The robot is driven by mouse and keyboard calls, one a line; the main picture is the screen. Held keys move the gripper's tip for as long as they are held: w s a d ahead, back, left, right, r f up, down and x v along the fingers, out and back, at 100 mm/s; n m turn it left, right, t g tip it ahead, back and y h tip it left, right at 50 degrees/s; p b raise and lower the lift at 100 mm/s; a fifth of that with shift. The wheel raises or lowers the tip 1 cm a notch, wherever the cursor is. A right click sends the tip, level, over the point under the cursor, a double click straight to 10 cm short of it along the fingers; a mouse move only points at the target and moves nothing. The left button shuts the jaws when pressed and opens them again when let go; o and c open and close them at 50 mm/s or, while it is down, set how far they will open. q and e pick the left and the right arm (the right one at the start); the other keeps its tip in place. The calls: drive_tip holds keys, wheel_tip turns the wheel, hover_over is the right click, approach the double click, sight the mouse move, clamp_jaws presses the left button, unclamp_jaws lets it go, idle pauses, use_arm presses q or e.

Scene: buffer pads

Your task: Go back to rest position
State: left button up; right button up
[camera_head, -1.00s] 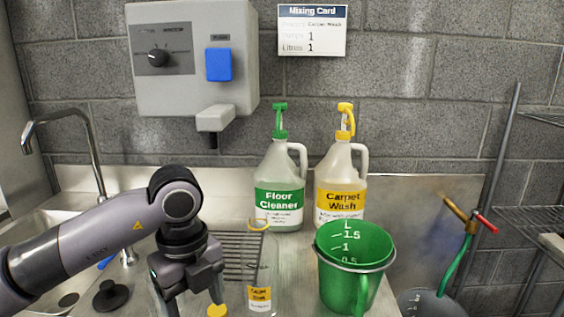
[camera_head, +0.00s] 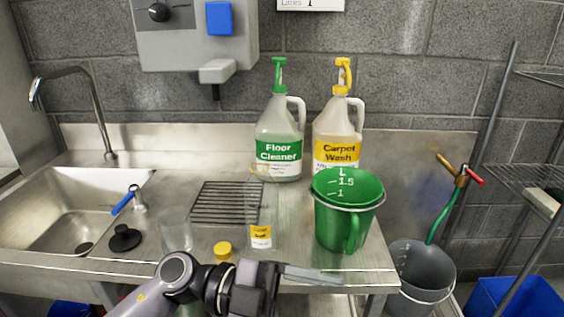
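My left arm comes in from the bottom left, and its gripper (camera_head: 312,276) is low in front of the counter's front edge, pointing right. It is seen from the side, so whether its fingers are apart cannot be told. No held thing shows in it. My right gripper is not in view. On the counter stand the green measuring jug (camera_head: 345,222), a clear bottle (camera_head: 260,215) with a yellow label, the Floor Cleaner jug (camera_head: 279,135) and the Carpet Wash jug (camera_head: 338,130). A yellow cap (camera_head: 222,250) lies near the front edge.
The steel counter (camera_head: 300,262) has a sink (camera_head: 85,215) with a tap (camera_head: 85,95) at left, a black plug (camera_head: 124,238) and a drain grate (camera_head: 226,200). A grey bucket (camera_head: 422,270), a blue bin (camera_head: 515,298) and a rack (camera_head: 525,175) are at right.

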use_arm(q)
drive_tip(key=w+a+f+n+t, duration=0.2)
drive_tip(key=w+a+n+t, duration=0.2)
drive_tip(key=n+t, duration=0.55)
drive_tip(key=w+a+f+n+t, duration=0.2)
drive_tip(key=w+a+n+t, duration=0.2)
drive_tip(key=n+t, duration=0.55)
drive_tip(key=s+a+f+n+t+y, duration=0.1)
drive_tip(key=a+f+n+t+y, duration=0.2)
drive_tip(key=a+f+n+y, duration=0.55)
drive_tip(key=s+a+f+g+y, duration=0.3)
drive_tip(key=s+f, duration=0.3)
drive_tip(key=f, duration=0.3)
drive_tip(key=s+a+f+g+y, duration=0.3)
drive_tip(key=s+a+f+y, duration=0.1)
drive_tip(key=f, duration=0.5)
drive_tip(key=shift+s+a+f+g, duration=0.35)
drive_tip(key=shift+s+a, duration=0.15)
drive_tip(key=shift+s, duration=0.7)
drive_tip(key=shift+o, duration=0.4)
drive_tip(key=shift+r, duration=0.1)
